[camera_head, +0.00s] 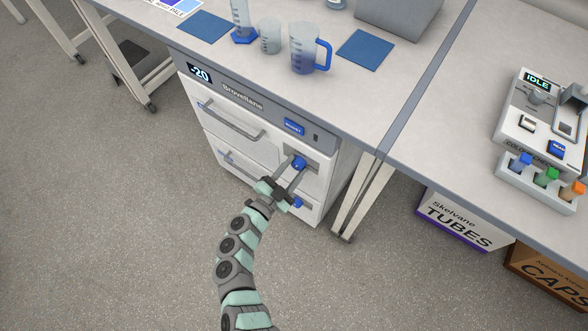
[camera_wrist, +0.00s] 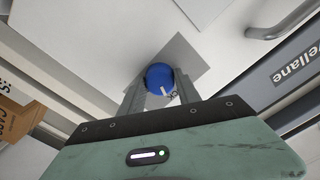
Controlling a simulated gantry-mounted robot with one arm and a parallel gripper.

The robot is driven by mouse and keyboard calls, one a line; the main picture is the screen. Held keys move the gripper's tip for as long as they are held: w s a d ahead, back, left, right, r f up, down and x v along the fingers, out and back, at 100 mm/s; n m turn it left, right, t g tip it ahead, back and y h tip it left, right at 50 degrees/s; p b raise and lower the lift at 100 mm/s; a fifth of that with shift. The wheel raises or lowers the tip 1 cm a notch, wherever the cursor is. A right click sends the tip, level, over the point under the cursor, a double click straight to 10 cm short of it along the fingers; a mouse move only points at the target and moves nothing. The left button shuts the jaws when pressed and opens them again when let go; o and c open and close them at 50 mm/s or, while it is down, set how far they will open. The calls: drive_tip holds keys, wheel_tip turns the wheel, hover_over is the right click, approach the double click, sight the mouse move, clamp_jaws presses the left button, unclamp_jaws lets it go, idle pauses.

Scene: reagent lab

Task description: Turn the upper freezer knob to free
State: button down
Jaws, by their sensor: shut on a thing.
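The freezer (camera_head: 238,120) stands under the bench and has two drawers with grey handles. The upper freezer knob (camera_head: 299,162) is blue and round, on a grey plate at the right of the upper drawer. My gripper (camera_head: 291,173) reaches it from the front, and its two fingers are shut on the knob. In the wrist view the knob (camera_wrist: 160,78) sits between the fingertips (camera_wrist: 160,90), and a white pointer line shows on its face. Marks beside the knob are partly hidden by the fingers. A lower blue knob (camera_head: 297,203) shows just below my gripper.
On the bench above stand a measuring jug (camera_head: 304,50), a beaker (camera_head: 269,38) and a blue-based cylinder (camera_head: 242,25). A bench leg (camera_head: 356,200) and a box of tubes (camera_head: 462,222) are right of the freezer.

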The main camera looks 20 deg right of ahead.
drive_tip(key=m+b, duration=0.2)
drive_tip(key=m, duration=0.1)
drive_tip(key=m+b, duration=0.1)
drive_tip(key=shift+f+m, duration=0.25)
drive_tip(key=shift+m, duration=0.15)
drive_tip(key=m+b, duration=0.3)
drive_tip(key=shift+m, duration=0.3)
drive_tip(key=m+b, duration=0.2)
drive_tip(key=m, duration=0.1)
drive_tip(key=shift+r, duration=0.1)
drive_tip(key=shift+r+m+b, duration=0.1)
drive_tip(key=shift+m+b, duration=0.35)
drive_tip(key=shift+m, duration=0.75)
drive_tip(key=c, duration=0.9)
unclamp_jaws()
drive_tip(key=shift+o, duration=0.2)
